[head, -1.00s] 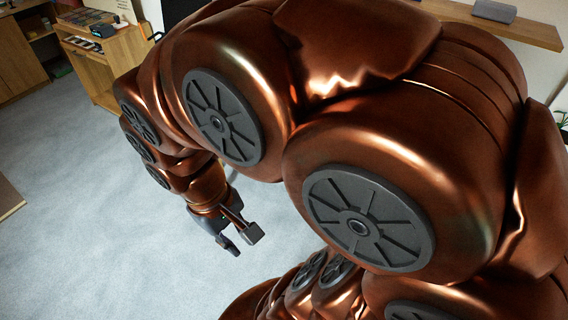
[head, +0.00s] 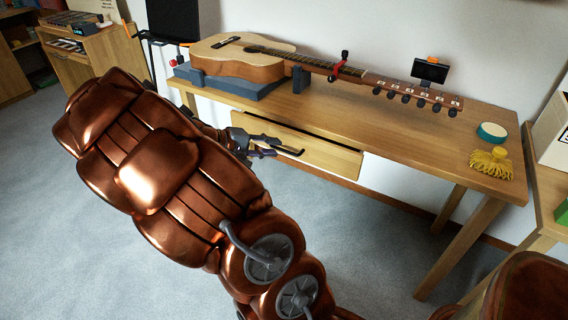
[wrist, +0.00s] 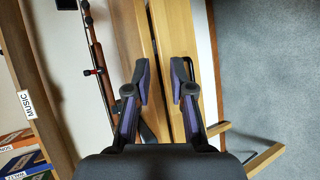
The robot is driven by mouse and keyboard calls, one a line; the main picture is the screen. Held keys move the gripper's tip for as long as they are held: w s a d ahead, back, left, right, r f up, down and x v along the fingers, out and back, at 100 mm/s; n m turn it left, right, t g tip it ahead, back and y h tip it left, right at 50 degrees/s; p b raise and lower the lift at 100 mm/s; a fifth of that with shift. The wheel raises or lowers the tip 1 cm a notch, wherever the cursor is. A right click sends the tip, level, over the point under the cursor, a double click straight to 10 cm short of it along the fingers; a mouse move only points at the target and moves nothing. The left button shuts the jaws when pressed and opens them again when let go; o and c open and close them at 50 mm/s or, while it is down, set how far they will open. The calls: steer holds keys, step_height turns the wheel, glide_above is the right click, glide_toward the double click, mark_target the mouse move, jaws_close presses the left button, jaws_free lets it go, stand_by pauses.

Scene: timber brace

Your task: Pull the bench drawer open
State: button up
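The wooden bench (head: 400,130) stands against the wall in the head view. Its drawer front (head: 335,158) hangs under the top, with a dark narrow gap along its upper edge. A dark bar handle (head: 290,150) shows on the front, partly hidden by my gripper (head: 268,147), which is at its left part. In the wrist view the drawer front (wrist: 172,35) runs up between and beyond the fingertips. My gripper (wrist: 160,85) has its two fingers apart. Whether the fingers touch the handle I cannot tell.
A guitar (head: 245,58) lies on the bench on a grey-blue support (head: 235,88). A wooden cabinet (head: 95,60) stands at left. The grey floor before the bench is clear.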

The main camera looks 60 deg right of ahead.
mark_target(284, 150)
steer(key=w+d+f+n+t+h+b, duration=0.1)
steer(key=w+d+f+h+b, duration=0.1)
steer(key=w+d+f+b, duration=0.3)
steer(key=w+d+f+n+h+b, duration=0.1)
steer(key=w+d+f, duration=0.15)
steer(key=f, duration=0.45)
steer(key=shift+b+x, duration=0.55)
steer(key=shift+x, duration=3.3)
steer(key=shift+r, duration=0.1)
jaws_close()
